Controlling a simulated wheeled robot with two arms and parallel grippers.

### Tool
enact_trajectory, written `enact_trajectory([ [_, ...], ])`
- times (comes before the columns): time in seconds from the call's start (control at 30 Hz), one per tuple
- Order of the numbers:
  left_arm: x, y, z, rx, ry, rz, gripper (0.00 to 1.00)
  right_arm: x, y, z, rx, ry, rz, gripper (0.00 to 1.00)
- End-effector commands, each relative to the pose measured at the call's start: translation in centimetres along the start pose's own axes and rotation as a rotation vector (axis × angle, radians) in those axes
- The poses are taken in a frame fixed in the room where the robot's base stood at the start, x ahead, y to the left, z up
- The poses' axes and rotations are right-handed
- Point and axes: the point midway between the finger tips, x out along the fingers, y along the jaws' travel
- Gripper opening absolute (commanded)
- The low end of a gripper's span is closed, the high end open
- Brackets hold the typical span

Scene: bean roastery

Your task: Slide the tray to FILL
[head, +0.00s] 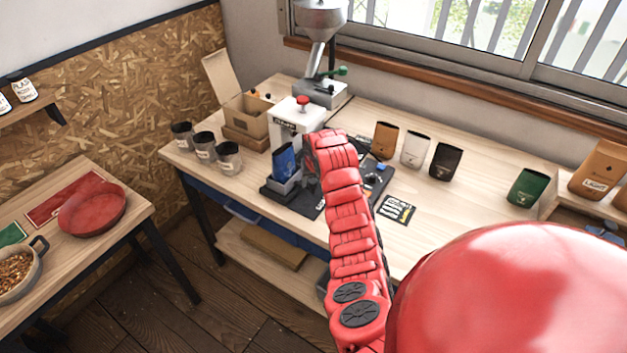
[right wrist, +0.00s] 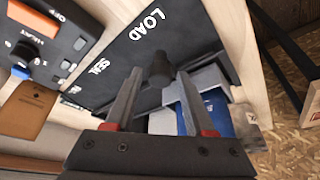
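The grey tray (head: 286,186) stands on the black track plate (head: 304,204) in front of the white sealing machine (head: 297,124). A blue bag (head: 285,162) stands upright in it. In the right wrist view the tray (right wrist: 210,78) and the blue bag (right wrist: 220,116) are partly behind a finger. The plate reads LOAD and SEAL there; I see no FILL mark. My right gripper (right wrist: 159,76) is open, its fingers either side of a dark knob (right wrist: 158,66) next to the tray, with gaps visible. In the head view my right arm hides this gripper. My left gripper is not in view.
A control panel (right wrist: 45,45) with a dial lies beside the plate. A grinder (head: 320,88) stands at the back. Brown, white (head: 415,148) and black bags stand to the right.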

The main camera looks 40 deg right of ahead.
Motion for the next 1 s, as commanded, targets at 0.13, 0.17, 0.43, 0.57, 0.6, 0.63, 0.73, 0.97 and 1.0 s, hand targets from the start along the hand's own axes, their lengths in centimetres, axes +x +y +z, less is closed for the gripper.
enact_trajectory([
  [0.13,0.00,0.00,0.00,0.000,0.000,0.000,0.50,-0.01,-0.01,-0.01,0.000,0.000,0.000,0.25],
  [0.17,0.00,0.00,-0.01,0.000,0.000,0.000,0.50,-0.01,-0.01,-0.01,0.000,0.000,0.000,0.20],
  [0.43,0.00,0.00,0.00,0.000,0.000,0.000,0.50,-0.01,-0.02,0.00,0.000,0.000,-0.001,0.00],
  [0.57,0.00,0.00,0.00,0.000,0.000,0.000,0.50,-0.01,-0.03,-0.01,0.000,0.000,-0.001,0.00],
  [0.6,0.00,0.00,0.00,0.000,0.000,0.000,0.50,-0.01,-0.03,-0.01,0.000,0.000,-0.001,0.00],
  [0.63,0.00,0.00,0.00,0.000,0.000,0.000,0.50,-0.01,-0.03,-0.01,0.000,0.000,-0.001,0.00],
  [0.73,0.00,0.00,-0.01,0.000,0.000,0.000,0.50,-0.01,-0.04,-0.01,0.000,0.000,-0.001,0.00],
  [0.97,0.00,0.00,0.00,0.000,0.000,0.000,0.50,-0.02,-0.04,-0.01,0.000,0.001,-0.001,0.00],
  [1.0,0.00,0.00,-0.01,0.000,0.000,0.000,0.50,-0.02,-0.04,-0.01,0.000,0.001,-0.001,0.00],
])
